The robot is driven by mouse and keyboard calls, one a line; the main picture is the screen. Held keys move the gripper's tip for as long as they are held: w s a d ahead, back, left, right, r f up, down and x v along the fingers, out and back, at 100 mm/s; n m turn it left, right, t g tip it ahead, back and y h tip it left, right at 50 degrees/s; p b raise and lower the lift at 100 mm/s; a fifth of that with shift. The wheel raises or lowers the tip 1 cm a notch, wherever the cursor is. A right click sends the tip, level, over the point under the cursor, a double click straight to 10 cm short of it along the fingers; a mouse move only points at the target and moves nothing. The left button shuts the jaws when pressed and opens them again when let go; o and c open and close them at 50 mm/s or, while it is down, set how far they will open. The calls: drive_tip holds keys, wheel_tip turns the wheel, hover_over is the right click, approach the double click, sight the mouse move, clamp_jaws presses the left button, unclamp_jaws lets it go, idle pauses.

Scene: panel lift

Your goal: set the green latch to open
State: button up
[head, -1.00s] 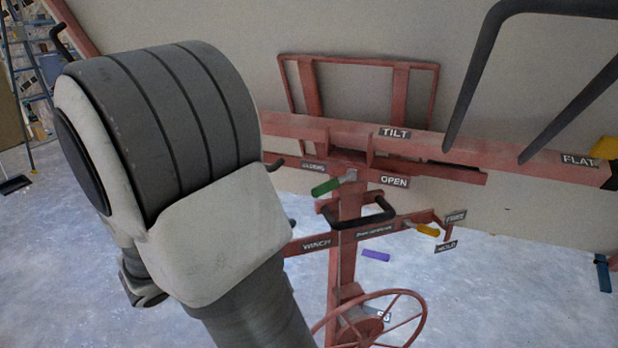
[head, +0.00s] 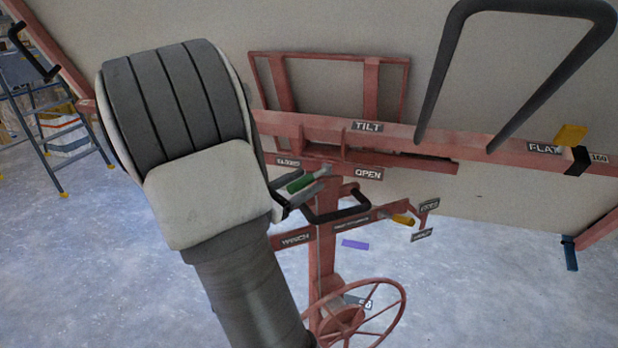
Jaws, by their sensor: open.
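The green latch (head: 300,184) is a short lever with a green grip on the red lift frame. Its grip points left and slightly down from its pivot, toward the side of the CLOSED label (head: 288,162). The OPEN label (head: 368,173) is to the right of the pivot. My gripper (head: 308,190) is open, with its grey fingers reaching right, close around or beside the green grip. I cannot tell whether they touch it. My arm hides part of the frame on the left.
A black handle (head: 337,214) sits just below the latch. A yellow-orange lever (head: 402,220) is to its right, and a red handwheel (head: 354,312) is lower down. A large black bar (head: 437,75) rises at upper right. A stepladder (head: 45,125) stands far left.

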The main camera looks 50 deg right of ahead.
drive_tip(key=shift+d, duration=1)
clamp_jaws()
idle(0.8)
